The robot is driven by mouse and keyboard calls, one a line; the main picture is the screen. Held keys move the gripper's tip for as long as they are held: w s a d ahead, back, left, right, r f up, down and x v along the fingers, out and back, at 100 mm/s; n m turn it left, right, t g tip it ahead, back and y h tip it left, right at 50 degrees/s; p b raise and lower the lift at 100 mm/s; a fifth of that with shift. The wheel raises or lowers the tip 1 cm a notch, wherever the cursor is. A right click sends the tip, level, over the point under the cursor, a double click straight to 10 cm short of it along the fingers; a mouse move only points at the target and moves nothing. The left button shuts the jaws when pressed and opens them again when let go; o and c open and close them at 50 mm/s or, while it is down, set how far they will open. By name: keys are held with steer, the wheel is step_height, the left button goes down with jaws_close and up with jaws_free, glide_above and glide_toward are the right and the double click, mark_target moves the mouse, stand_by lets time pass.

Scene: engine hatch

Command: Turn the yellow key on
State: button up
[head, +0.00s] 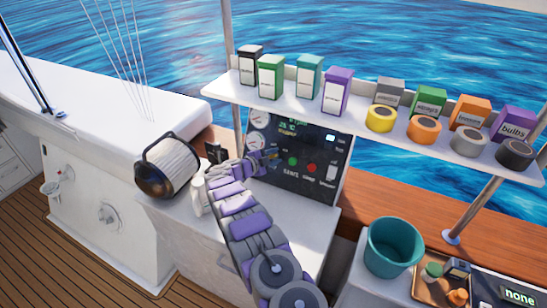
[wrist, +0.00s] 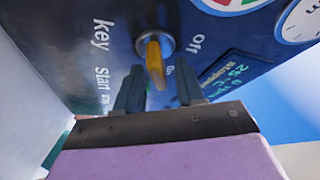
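The yellow key (wrist: 155,62) sits in a round metal lock on the dark control panel (wrist: 90,30) in the wrist view. "Off" is printed beside it, and another short label is partly hidden by the key. The word "key" is printed to its left. My gripper (wrist: 158,84) is open, with one dark finger on each side of the key's end. Gaps show between the fingers and the key, so I see no grip. In the head view my gripper (head: 262,158) is at the left part of the panel (head: 318,148), and it largely hides the key.
A white shelf (head: 225,92) with boxes and tape rolls overhangs the panel. A white bottle (head: 198,196) and a dark-framed cylinder (head: 168,165) stand left of my arm. Green and red buttons (head: 310,167) are right of my gripper. A teal bucket (head: 392,247) stands at right.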

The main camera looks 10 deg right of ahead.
steer(key=p+v, duration=0.2)
steer(key=v, duration=1)
steer(key=shift+f, duration=0.15)
